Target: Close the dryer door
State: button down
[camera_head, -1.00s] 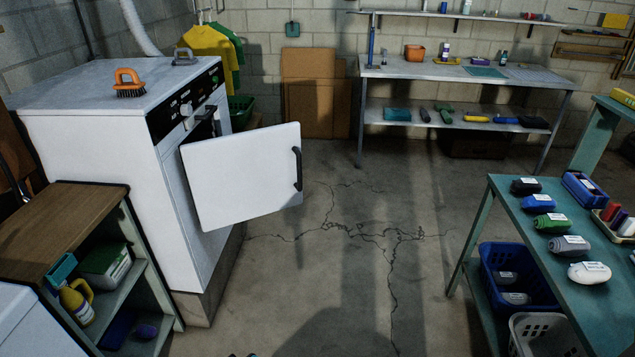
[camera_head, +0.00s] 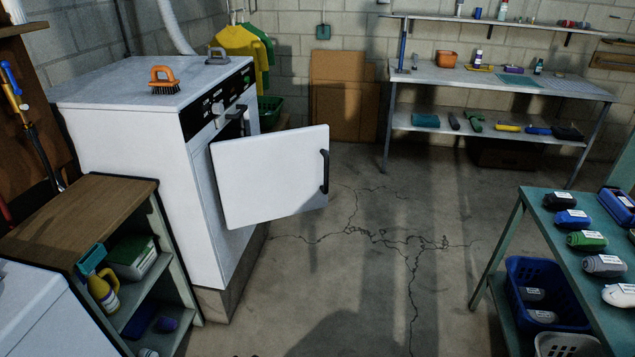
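The dryer (camera_head: 160,140) is a white box-shaped machine with a black control panel, standing left of the middle. Its white door (camera_head: 268,180) stands wide open, swung out to the right over the floor. A dark vertical handle (camera_head: 324,171) sits near the door's free right edge. Part of the dryer's opening is hidden behind the door. My gripper cannot be made out in the view; only a small dark shape touches the bottom edge.
A wooden-topped shelf unit (camera_head: 90,215) stands in front of the dryer at the left. A teal table (camera_head: 545,235) with rolled cloths and baskets is at the right. A metal workbench (camera_head: 440,78) stands at the back. The cracked floor (camera_head: 370,270) between is clear.

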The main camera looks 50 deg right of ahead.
aim_at(262, 177)
jog(key=i, duration=0.85)
jog(key=z, duration=0.05)
